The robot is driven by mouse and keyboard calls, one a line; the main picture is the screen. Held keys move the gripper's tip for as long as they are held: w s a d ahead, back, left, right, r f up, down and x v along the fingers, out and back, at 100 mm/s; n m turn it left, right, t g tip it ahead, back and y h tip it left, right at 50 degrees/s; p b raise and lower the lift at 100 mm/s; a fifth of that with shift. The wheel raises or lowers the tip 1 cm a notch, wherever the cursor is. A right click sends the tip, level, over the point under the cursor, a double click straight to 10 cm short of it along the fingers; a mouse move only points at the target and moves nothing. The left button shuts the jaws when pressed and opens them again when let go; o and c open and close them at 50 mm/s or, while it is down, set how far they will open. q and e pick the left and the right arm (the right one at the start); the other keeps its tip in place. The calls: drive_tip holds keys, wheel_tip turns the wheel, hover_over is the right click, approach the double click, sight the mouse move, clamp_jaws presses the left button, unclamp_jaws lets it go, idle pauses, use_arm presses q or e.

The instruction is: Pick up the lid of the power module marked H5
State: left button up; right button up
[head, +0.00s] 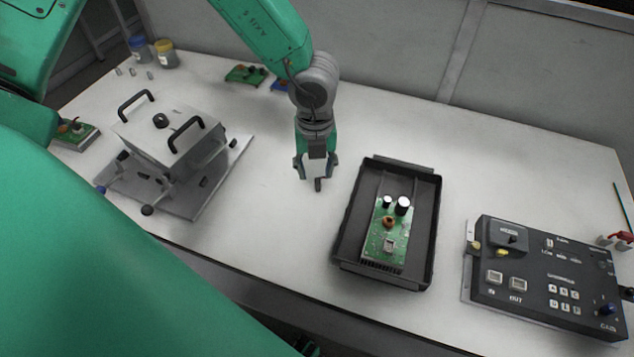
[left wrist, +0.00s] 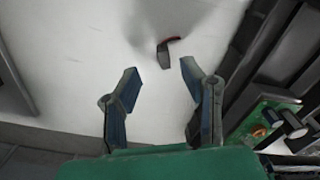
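My left gripper (head: 312,172) hangs above the white table, left of the black tray. In the left wrist view its two fingers (left wrist: 158,82) stand apart with nothing clasped between them. A small dark piece with a reddish edge (left wrist: 167,52) shows beyond the fingertips; I cannot tell whether it is a loose part or part of the gripper. A green circuit board (head: 387,232) with black capacitors lies in the black tray (head: 345,225). No H5 mark is legible, and I cannot identify the module's lid.
A grey fixture (head: 158,143) with two black handles stands on a plate at left. A dark control panel (head: 545,275) is at right. Small boards (head: 245,74) and jars (head: 166,54) lie toward the back. The table behind the tray is clear.

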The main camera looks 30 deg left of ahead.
sight(318, 180)
use_arm(q)
drive_tip(key=f, duration=0.4)
drive_tip(key=shift+w+d+f, duration=0.25)
drive_tip(key=shift+d, duration=0.05)
drive_tip(key=shift+r, duration=0.1)
drive_tip(key=shift+c, duration=0.4)
drive_tip(key=shift+a, duration=0.2)
drive_tip(key=c, duration=0.7)
